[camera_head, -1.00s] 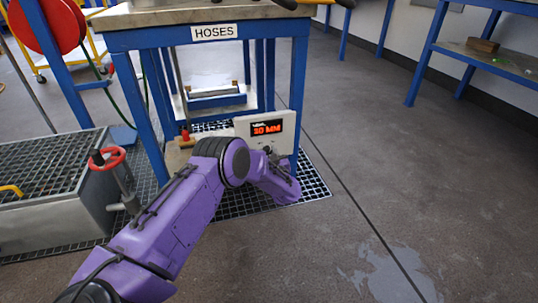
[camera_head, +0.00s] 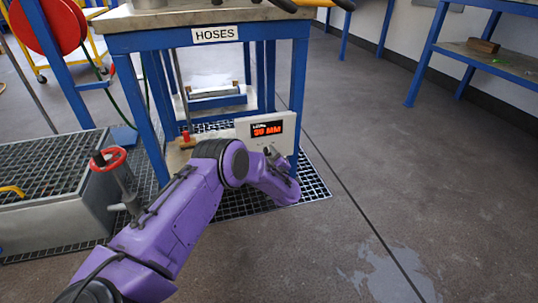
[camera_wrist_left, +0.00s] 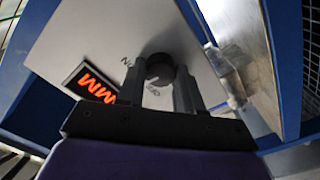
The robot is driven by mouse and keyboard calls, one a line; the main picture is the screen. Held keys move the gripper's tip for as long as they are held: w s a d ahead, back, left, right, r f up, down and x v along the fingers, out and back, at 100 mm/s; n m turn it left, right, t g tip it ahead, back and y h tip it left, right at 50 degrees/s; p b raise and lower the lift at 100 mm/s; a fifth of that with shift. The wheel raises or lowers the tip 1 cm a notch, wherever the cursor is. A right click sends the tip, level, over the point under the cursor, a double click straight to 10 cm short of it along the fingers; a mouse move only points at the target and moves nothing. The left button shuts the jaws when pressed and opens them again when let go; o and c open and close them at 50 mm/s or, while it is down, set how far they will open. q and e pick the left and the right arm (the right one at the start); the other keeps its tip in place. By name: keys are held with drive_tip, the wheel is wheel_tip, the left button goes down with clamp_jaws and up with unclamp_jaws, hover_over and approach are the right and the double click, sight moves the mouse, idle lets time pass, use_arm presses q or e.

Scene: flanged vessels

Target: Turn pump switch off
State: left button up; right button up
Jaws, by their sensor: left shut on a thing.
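The pump switch is a dark round knob (camera_wrist_left: 160,68) on a white panel (camera_wrist_left: 100,35), with small, partly covered lettering around it in the left wrist view. My left gripper (camera_wrist_left: 158,80) has one finger on each side of the knob and is shut on it. In the head view the white panel (camera_head: 240,130) hangs on the blue table's front right leg. There my left gripper (camera_head: 271,153) is at the panel's lower right part, and the knob is too small to tell apart. My right gripper is not in view.
A red-lit display (camera_head: 267,128) ending in MM sits on the panel. The blue HOSES table (camera_head: 215,34) stands over a floor grating (camera_head: 312,185). Floor at the right is open, with a wet patch (camera_head: 388,275).

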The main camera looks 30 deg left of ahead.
use_arm(q)
drive_tip(key=n, duration=0.4)
drive_tip(key=shift+s+f+n, duration=0.1)
drive_tip(key=shift+f+n, duration=0.1)
drive_tip(key=shift+n, duration=0.1)
drive_tip(key=n, duration=0.4)
drive_tip(key=shift+n, duration=0.3)
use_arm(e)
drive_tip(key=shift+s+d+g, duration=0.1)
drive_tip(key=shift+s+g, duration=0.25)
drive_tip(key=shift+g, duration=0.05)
use_arm(q)
drive_tip(key=o, duration=1)
drive_tip(key=shift+o, duration=0.2)
drive_tip(key=p+v, duration=0.4)
drive_tip(key=v, duration=0.6)
drive_tip(key=shift+s+d, duration=0.2)
drive_tip(key=shift+s, duration=0.05)
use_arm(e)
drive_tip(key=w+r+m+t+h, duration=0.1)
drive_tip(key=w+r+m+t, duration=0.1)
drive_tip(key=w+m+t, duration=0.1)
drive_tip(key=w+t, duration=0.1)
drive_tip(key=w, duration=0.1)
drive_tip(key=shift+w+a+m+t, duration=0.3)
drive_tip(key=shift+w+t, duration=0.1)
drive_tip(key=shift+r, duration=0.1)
